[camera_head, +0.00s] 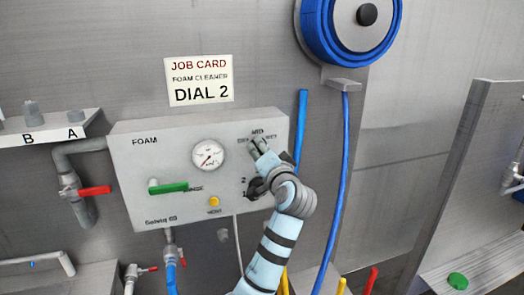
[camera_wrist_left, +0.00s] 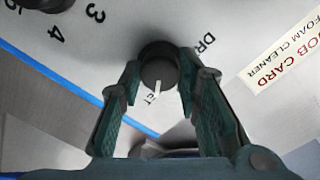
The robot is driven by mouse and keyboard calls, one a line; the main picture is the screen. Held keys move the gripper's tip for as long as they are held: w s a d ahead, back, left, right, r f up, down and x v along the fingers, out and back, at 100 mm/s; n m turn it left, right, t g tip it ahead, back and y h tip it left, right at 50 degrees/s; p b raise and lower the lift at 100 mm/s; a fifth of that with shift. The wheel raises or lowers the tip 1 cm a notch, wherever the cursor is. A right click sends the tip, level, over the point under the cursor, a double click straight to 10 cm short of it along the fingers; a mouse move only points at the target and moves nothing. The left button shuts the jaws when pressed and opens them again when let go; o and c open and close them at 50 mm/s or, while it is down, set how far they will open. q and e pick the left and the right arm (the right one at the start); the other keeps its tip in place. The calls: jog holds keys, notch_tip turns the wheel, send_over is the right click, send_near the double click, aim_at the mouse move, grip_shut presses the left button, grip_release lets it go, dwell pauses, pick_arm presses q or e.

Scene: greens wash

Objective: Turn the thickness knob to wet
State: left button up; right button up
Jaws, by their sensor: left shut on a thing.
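The thickness knob (camera_wrist_left: 158,65) is round and dark grey, with a white pointer mark on its face. In the left wrist view its pointer is directed downward, close to a partly hidden label (camera_wrist_left: 150,99); the DRY label (camera_wrist_left: 203,47) is at its upper right. My left gripper (camera_wrist_left: 159,68) has a finger on each side of the knob and is shut on it. In the head view my left gripper (camera_head: 258,165) is at the right part of the grey foam panel (camera_head: 140,195) and hides the knob. My right gripper is not in view.
The panel bears a gauge (camera_head: 208,155), a green lever (camera_head: 168,187) and a yellow button (camera_head: 214,201). A job card reading DIAL 2 (camera_head: 199,80) is above. A numbered dial (camera_wrist_left: 45,3) is at the wrist view's top left. A blue hose (camera_head: 340,190) hangs right of my arm.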

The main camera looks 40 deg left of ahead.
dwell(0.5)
pick_arm(q)
jog(key=o, duration=1.2)
jog(key=v, duration=0.7)
jog(key=shift+s+d, duration=0.2)
jog(key=shift+d, duration=0.15)
jog(key=shift+w+a, duration=0.1)
jog(key=shift+a, duration=0.1)
